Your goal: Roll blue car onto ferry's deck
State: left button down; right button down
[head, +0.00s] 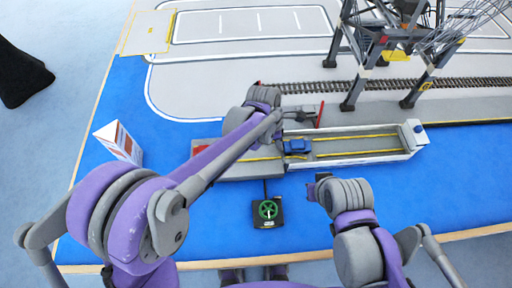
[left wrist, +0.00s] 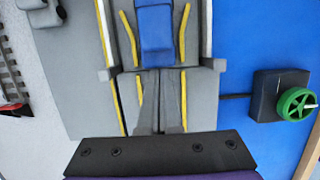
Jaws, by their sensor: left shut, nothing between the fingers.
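The blue car (head: 297,146) sits on the near-left end of the ferry's deck (head: 350,147), between the yellow lines. In the left wrist view the car (left wrist: 155,35) is between the white side walls, just past the seam with the grey ramp (left wrist: 130,100). My left gripper (head: 278,138) is shut and empty, low over the ramp behind the car. In the left wrist view its fingers (left wrist: 172,120) point at the car with a gap between. Contact is not visible. My right gripper (head: 316,189) is in front of the ferry; its fingers are too small to judge.
A black box with a green wheel (head: 268,210) stands in front of the ramp. A gantry crane (head: 400,50) and rail track (head: 450,84) lie behind the ferry. A red barrier (head: 321,115) stands beside the track. A white sign (head: 118,142) is at left. The deck right of the car is clear.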

pick_arm(q)
jog(key=shift+s+d, duration=0.1)
jog(key=shift+d, duration=9.75)
jog(key=shift+a, duration=0.15)
